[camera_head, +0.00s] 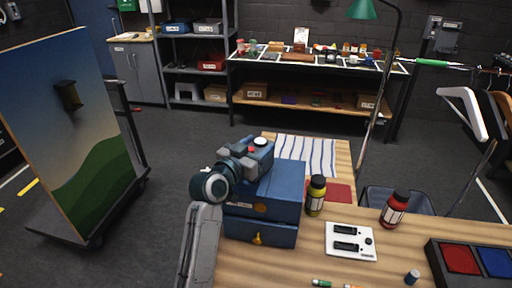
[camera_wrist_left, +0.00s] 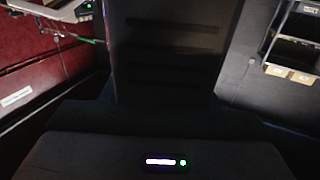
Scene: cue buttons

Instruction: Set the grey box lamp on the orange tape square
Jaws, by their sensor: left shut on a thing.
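My left gripper (camera_head: 245,156) reaches in over the blue drawer box (camera_head: 275,188) and is shut on a small grey-blue box with a white round top (camera_head: 262,146), which looks like the grey box lamp. A small red spot shows beside the white top. The fingers partly hide it, and I cannot tell whether it touches the blue box below. In the left wrist view a dark slatted box face (camera_wrist_left: 168,45) fills the middle, very close. I cannot make out the orange tape square in either view. My right gripper is not in view.
On the wooden table (camera_head: 270,265) stand a yellow bottle (camera_head: 316,196), a red bottle (camera_head: 394,210), a white switch plate (camera_head: 350,241) and a dark tray (camera_head: 437,262) with red and blue pads. A red flat patch (camera_head: 340,192) and a striped cloth (camera_head: 308,153) lie behind. The front left tabletop is clear.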

